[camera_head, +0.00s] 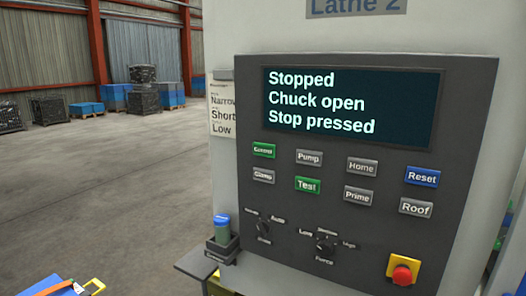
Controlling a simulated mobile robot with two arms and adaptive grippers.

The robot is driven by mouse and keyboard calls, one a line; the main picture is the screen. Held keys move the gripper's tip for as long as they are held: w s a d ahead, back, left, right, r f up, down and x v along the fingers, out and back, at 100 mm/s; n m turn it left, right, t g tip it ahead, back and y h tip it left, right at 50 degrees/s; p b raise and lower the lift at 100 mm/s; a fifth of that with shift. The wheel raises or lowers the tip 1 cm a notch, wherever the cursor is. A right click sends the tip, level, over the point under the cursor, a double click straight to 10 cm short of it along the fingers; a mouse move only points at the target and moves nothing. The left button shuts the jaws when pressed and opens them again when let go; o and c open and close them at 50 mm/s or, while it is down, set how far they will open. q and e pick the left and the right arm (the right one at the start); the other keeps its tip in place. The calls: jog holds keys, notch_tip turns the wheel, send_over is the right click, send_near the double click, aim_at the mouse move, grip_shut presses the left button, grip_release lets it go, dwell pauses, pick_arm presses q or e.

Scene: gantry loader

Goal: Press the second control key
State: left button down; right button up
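A dark control panel (255,215) is on the front of a pale machine whose top sign reads "Lathe 2". Its screen (350,103) reads "Stopped", "Chuck open", "Stop pressed". The upper key row holds a green key (263,150) with small, blurred lettering, a grey Pump key (309,158), a grey Home key (362,166) and a blue Reset key (422,176). The lower row holds a grey key (263,175) that seems to read "Clamp", a green Test key (308,185), a grey Prime key (359,195) and a grey Roof key (415,207). Neither gripper is in view.
Two rotary knobs (263,226) (325,243) and a red stop button (402,274) on yellow sit below the keys. A small holder (222,245) with a green, blue-capped container juts out at left. A notice (221,110) hangs beside the panel. Floor at left is mostly clear.

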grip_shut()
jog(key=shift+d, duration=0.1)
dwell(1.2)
